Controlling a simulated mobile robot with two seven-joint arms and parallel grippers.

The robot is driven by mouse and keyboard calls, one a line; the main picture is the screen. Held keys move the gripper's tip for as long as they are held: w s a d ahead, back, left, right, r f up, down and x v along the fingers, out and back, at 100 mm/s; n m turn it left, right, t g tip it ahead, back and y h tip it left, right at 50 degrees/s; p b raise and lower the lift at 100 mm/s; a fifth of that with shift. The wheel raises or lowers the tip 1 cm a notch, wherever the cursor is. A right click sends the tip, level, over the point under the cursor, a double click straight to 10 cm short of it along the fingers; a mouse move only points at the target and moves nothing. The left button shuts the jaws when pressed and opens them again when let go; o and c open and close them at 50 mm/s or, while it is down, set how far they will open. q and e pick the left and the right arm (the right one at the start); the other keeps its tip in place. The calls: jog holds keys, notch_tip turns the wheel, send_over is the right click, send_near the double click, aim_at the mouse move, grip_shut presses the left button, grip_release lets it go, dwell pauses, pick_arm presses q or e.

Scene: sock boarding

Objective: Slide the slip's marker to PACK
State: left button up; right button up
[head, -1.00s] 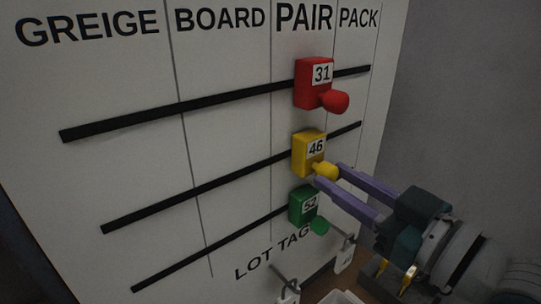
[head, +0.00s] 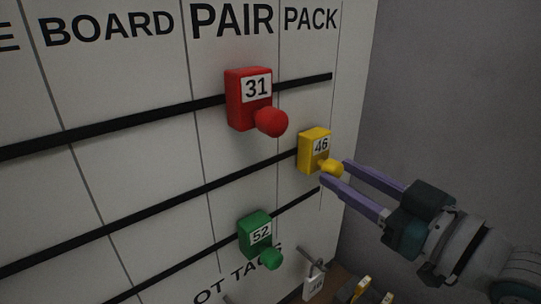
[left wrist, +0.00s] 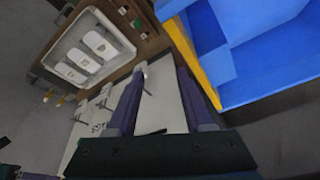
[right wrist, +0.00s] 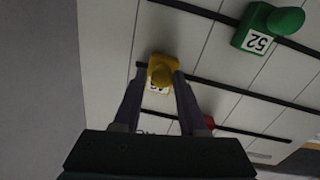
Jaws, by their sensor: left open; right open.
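The yellow marker 46 (head: 312,150) sits on the middle rail, under PACK, near the rail's right end. My right gripper (head: 334,171) is open, its fingertips on either side of the yellow knob. The right wrist view shows the yellow marker (right wrist: 162,60) between the spread fingers; contact cannot be told. The red marker 31 (head: 247,100) is on the top rail and the green marker 52 (head: 255,232) on the bottom rail, both under PAIR. My left gripper (left wrist: 160,72) is open and empty in its wrist view; it is outside the head view.
A tag (head: 314,284) hangs on a hook below the board, partly cut off. The left wrist view shows a tray (left wrist: 62,50) with several pale tags and a large blue object (left wrist: 285,60) with a yellow edge. A plain grey wall (head: 450,90) is at right.

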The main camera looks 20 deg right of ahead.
jog(key=o, duration=0.4)
jog(key=shift+d, duration=0.1)
jog(key=v, duration=1)
jog(key=shift+b, duration=0.45)
jog(key=shift+w+r, duration=0.1)
jog(key=shift+r, duration=0.1)
